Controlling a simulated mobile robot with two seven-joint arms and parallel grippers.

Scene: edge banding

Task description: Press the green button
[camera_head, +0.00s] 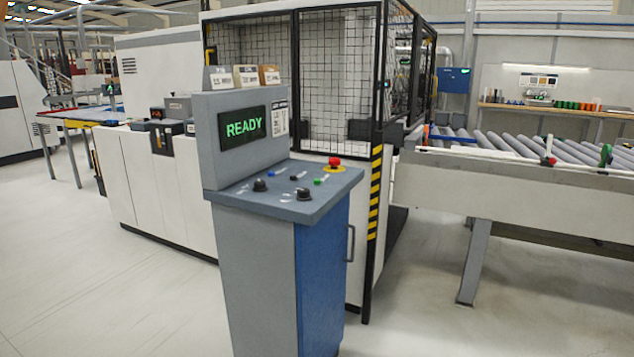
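The green button (317,182) is a small round button on the sloped top of the control console (262,212). It sits left of and in front of a red mushroom button (335,162) on a yellow ring. Two black knobs (260,185) and small blue, black and red controls lie around it on the panel. A display (243,128) above the panel reads "READY" in green letters. Neither of my grippers is in view, and nothing covers the green button.
A fenced machine (337,82) with a yellow-black striped post (375,200) stands right behind the console. A roller conveyor (510,150) with a slanted leg (475,262) is at the right. The floor (120,290) left and front of the console is clear.

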